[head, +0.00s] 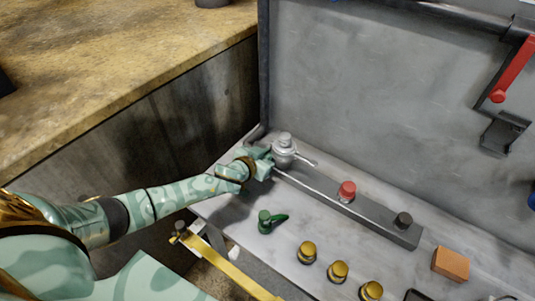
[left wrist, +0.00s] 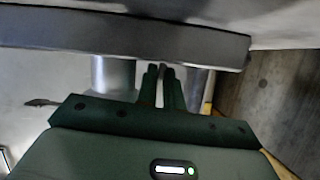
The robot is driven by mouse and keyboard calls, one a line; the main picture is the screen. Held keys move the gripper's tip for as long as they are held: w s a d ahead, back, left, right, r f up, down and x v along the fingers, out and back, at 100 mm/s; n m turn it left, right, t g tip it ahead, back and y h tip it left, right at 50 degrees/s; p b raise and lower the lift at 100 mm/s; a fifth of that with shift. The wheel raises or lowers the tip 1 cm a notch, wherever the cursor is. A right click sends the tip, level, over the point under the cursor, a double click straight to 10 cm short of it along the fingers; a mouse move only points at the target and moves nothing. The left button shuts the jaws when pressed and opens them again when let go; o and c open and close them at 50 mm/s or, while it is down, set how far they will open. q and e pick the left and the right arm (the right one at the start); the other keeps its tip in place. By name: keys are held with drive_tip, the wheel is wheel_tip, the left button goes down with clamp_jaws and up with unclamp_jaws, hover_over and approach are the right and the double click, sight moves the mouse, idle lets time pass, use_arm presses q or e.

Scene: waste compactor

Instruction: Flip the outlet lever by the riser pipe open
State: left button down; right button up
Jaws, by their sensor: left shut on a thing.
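A silver metal fitting (head: 284,146) with a short arm pointing right stands at the back left of the grey bench. My left gripper (head: 266,163) is right against its left front side. In the left wrist view my left gripper's dark fingers (left wrist: 162,88) are shut on a thin light metal strip, which looks like the outlet lever; the fingers hide most of it. Pale metal cylinders (left wrist: 113,76) stand on both sides of the fingers there. I cannot make out which part is the riser pipe. My right gripper is not in view.
A grey wall (head: 390,100) rises behind.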

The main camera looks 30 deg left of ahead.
use_arm(q)
drive_tip(key=shift+w+a+r, duration=0.15)
drive_tip(key=shift+a+r, duration=0.05)
drive_tip(key=shift+a, duration=0.15)
drive_tip(key=shift+a+r+m+y, duration=0.2)
drive_tip(key=shift+a+m+y, duration=0.2)
drive_tip(key=shift+m+y, duration=0.35)
drive_tip(key=m+y, duration=0.1)
drive_tip(key=a+m, duration=0.1)
drive_tip(key=shift+w+r+m+t+y, duration=0.1)
drive_tip(key=shift+r+m+t+y, duration=0.2)
drive_tip(key=shift+r+m+y, duration=0.1)
drive_tip(key=shift+a+r+m+t+y+b, duration=0.3)
drive_tip(key=shift+r+m+t+y+b, duration=0.1)
drive_tip(key=shift+m+b, duration=0.5)
drive_tip(key=shift+a+r+m+t+y+b, duration=0.15)
drive_tip(key=shift+r+m+y+b, duration=0.15)
drive_tip(key=shift+m, duration=0.2)
drive_tip(key=shift+r+m+t+y+b, duration=0.15)
drive_tip(key=shift+m+b, duration=0.2)
drive_tip(key=shift+m, duration=0.1)
drive_tip(key=shift+r+m+t+b, duration=0.45)
drive_tip(key=shift+m+b, duration=0.1)
drive_tip(key=shift+m, duration=0.25)
drive_tip(key=shift+r+m+y+b, duration=0.3)
drive_tip(key=shift+r+m+b, duration=0.05)
drive_tip(key=shift+m, duration=0.15)
drive_tip(key=shift+w, duration=0.1)
